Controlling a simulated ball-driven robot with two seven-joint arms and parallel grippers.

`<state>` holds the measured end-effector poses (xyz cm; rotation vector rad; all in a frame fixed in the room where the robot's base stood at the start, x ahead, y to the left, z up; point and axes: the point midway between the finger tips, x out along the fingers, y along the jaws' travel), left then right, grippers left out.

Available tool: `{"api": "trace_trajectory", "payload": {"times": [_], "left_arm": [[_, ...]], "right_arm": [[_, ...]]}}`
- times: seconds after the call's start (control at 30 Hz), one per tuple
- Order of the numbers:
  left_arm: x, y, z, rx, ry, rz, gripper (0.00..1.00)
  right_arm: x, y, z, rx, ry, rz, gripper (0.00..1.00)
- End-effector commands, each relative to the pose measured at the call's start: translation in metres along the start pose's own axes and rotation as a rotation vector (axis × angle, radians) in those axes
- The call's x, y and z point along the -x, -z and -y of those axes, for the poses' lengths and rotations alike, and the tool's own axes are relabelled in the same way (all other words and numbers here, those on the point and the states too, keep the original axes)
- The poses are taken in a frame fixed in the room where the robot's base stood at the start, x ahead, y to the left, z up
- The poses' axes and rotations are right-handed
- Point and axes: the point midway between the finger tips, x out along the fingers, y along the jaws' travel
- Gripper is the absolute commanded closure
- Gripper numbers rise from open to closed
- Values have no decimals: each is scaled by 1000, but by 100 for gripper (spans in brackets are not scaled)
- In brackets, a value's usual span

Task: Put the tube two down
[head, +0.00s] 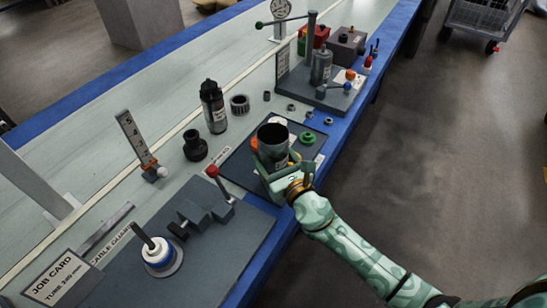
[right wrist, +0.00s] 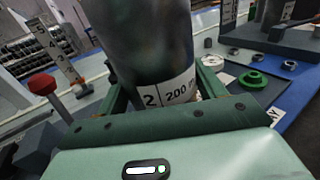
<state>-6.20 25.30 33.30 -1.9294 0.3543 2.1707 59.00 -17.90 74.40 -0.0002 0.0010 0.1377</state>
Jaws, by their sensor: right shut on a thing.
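Tube two is a dark grey open-topped tube (head: 273,138) standing about upright over the dark mat (head: 233,168). In the right wrist view the tube (right wrist: 150,45) fills the upper middle and shows a white label reading "2" and "200". My right gripper (head: 273,166) is shut on it, one green finger on each side. I cannot tell whether its base touches the mat; the gripper hides the lower end. My left gripper is not in view.
A green ring (head: 308,138) lies right of the tube, and an orange part (head: 254,144) shows partly behind it. A black fitting (head: 195,147) and black bottle (head: 213,106) stand to the left. A red-knobbed clamp (head: 207,205) is nearer. The blue bench edge (head: 318,150) runs along the right.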

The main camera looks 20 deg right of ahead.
Motion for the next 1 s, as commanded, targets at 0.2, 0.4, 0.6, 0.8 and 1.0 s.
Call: {"api": "trace_trajectory", "payload": {"times": [0.2,0.4,0.6,0.8,1.0], "left_arm": [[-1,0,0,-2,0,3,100],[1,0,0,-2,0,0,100],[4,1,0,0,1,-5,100],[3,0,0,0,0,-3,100],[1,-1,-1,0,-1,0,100]], "right_arm": [[0,1,0,0,0,0,9],[0,-2,0,0,0,1,9],[28,-1,0,2,-1,-3,9],[76,0,0,2,-2,-3,9],[110,0,0,1,0,-2,9]]}}
